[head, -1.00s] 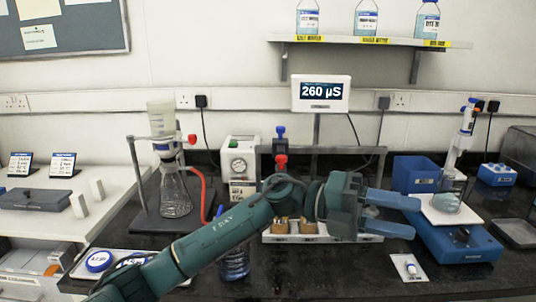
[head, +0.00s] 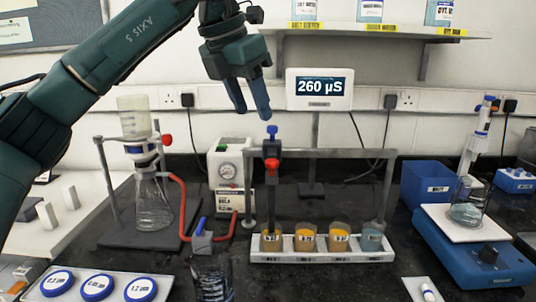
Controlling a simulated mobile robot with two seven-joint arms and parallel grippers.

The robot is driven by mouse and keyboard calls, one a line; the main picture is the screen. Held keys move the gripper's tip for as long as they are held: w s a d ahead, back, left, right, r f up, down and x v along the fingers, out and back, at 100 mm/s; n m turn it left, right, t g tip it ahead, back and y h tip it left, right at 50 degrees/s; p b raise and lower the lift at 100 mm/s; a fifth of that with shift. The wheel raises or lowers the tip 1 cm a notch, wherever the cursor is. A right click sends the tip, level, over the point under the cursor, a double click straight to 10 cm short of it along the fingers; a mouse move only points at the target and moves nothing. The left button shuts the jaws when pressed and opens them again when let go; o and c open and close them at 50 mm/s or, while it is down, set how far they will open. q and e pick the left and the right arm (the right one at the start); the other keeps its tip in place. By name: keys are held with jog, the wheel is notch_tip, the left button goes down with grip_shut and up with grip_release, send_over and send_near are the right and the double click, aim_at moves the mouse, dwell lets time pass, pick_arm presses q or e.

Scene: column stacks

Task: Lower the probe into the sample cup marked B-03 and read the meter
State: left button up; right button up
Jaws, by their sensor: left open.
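The probe carriage (head: 271,150), dark with a blue knob and a red part, hangs on a grey rail frame above the leftmost sample cup (head: 270,242). A dark stem runs down towards that cup; I cannot tell whether its tip is inside. Several cups stand in a row in a white rack (head: 322,257): three amber, the rightmost bluish (head: 371,239). Their labels are too small to read surely. The meter (head: 319,88) reads 260 µS. My left gripper (head: 250,114) is open and empty, pointing down just above the blue knob. My right gripper is out of view.
A flask on a stand (head: 152,205) with red tubing and a pump box (head: 230,170) are left. A bottle shelf (head: 380,34) is above.

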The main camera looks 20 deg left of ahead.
aim_at(272, 160)
pick_arm(q)
jog(key=x, duration=1.1)
jog(key=shift+w+d+f, duration=0.1)
jog(key=shift+d+f, duration=0.05)
jog(key=shift+f, duration=0.05)
jog(key=shift+c, duration=0.2)
grip_shut()
jog(key=shift+r, duration=0.1)
